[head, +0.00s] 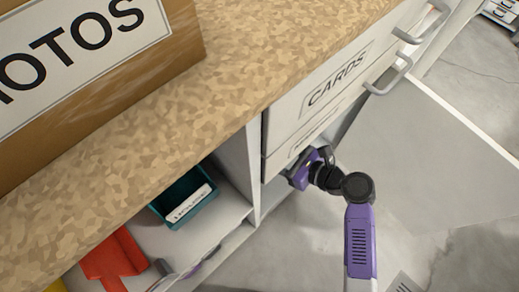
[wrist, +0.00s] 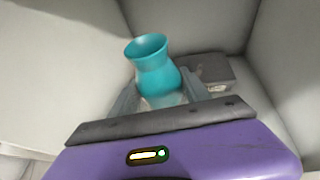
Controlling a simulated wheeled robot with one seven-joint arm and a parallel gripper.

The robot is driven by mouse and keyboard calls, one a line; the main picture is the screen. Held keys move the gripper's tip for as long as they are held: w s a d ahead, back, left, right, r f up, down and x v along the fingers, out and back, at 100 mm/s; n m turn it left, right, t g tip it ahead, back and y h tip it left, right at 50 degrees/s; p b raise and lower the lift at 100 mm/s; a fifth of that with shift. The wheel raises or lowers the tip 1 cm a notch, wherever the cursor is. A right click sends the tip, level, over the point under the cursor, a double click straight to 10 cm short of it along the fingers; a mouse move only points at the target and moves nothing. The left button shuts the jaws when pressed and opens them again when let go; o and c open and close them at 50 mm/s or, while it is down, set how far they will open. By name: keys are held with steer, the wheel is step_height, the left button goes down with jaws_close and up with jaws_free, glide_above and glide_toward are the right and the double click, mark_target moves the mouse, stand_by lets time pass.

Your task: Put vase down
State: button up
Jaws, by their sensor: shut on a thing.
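The vase (wrist: 157,72) is teal with a flared rim, and shows in the wrist view between the fingers of my gripper (wrist: 163,98). The gripper is shut on its lower body, and the vase looks roughly upright with a slight tilt. Whether its base touches the surface below is hidden. In the head view my gripper reaches in under the drawers, where its fingers and the vase are hidden by the cabinet; only my purple wrist and arm show.
In the wrist view, pale walls enclose the vase, and a grey box (wrist: 213,72) sits just behind it at right. In the head view, a drawer marked CARDS (head: 335,85) is above my wrist. A teal bin (head: 183,196) and red object (head: 114,258) occupy the left compartment.

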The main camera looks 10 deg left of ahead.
step_height(320, 180, down, 20)
steer(key=b, duration=1.2)
steer(key=shift+a, duration=0.15)
steer(key=shift+f, duration=0.15)
steer(key=o, duration=1.5)
steer(key=shift+o, duration=0.2)
steer(key=p+v, duration=0.6)
steer(key=v, duration=0.6)
steer(key=shift+w, duration=0.1)
